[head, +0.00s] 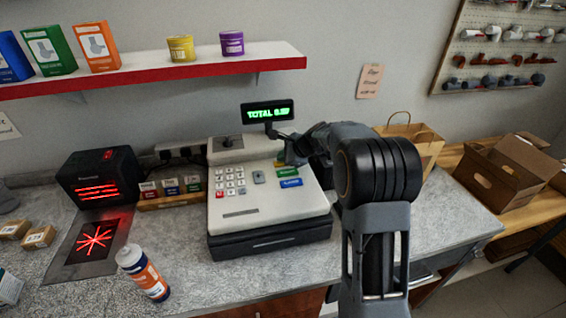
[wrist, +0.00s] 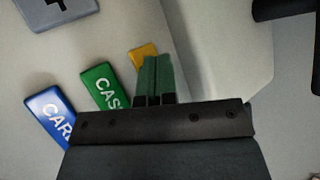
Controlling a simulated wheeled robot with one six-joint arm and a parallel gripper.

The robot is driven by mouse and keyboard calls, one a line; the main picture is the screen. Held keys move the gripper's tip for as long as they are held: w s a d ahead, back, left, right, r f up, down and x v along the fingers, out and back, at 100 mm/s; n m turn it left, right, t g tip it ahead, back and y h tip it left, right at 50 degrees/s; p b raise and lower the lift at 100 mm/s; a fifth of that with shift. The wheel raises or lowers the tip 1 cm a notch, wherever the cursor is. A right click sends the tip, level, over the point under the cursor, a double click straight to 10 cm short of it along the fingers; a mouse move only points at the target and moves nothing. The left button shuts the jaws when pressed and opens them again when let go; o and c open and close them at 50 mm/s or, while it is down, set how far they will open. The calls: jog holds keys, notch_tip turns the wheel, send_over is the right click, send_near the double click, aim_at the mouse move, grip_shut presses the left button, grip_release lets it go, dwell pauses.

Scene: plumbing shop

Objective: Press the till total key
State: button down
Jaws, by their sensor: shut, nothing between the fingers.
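The cream till (head: 240,200) stands on the counter. In the wrist view its keys are a blue key reading "CAR…" (wrist: 50,115), a green key reading "CAS…" (wrist: 100,88), and a yellow key (wrist: 139,52) partly hidden by my fingers. The head view also shows the green key (head: 288,172) and blue key (head: 291,183). I cannot read any label on the yellow key. My gripper (wrist: 154,58) is shut and empty, its tips over or at the yellow key; contact cannot be told. The till display (head: 267,112) is lit green and reads "TOTAL" with blurred digits.
A grey plus key (wrist: 55,8) lies beyond the coloured keys. A black scanner box (head: 98,180) and small boxes (head: 170,190) stand left of the till, a bottle (head: 144,273) in front left. A paper bag (head: 415,135) and open carton (head: 505,170) are at right.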

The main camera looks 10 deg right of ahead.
jog(key=shift+r+p, duration=0.3)
jog(key=shift+r, duration=0.2)
notch_tip(320, 180, up, 6)
jog(key=p, duration=0.4)
jog(key=shift+p, duration=0.4)
dwell(0.6)
